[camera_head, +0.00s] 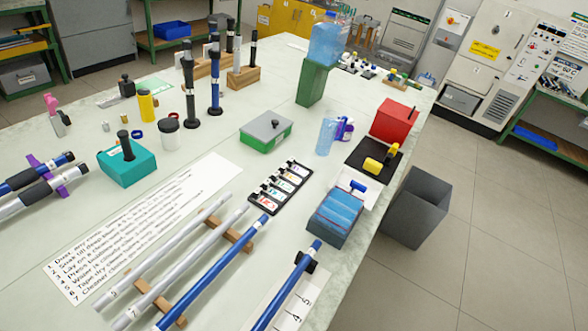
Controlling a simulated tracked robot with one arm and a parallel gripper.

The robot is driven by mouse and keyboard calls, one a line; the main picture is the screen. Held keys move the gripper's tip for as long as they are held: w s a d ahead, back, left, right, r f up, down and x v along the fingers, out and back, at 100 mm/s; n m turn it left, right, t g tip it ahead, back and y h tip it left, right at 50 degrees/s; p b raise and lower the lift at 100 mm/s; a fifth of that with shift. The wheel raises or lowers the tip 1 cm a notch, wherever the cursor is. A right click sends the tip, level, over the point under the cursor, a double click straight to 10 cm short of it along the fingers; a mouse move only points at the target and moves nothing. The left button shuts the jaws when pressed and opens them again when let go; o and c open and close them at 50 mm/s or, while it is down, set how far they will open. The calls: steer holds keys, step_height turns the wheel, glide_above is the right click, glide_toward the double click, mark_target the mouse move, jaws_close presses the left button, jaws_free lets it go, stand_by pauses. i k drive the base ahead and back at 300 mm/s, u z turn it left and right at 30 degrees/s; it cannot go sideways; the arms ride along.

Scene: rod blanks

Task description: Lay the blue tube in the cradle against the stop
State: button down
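A long blue tube (218,268) lies on two wooden rests (229,234), beside two pale grey tubes (163,257). A second blue tube (290,282) lies to its right, running toward the bottom edge. A black piece (306,261) stands beside its far end, next to a white numbered strip (290,301); I cannot tell whether this is the cradle or the stop. The near ends of the blue tubes are cut off by the frame. My gripper is not in view.
A printed instruction sheet (100,262) lies left of the tubes. A teal block (126,165) is at left. A grey bin (417,207) stands off the right edge.

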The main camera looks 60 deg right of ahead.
mark_target(265, 318)
steer(key=u, duration=1.3)
steer(key=k, duration=1.15)
steer(key=z, duration=1.6)
steer(key=i, duration=1)
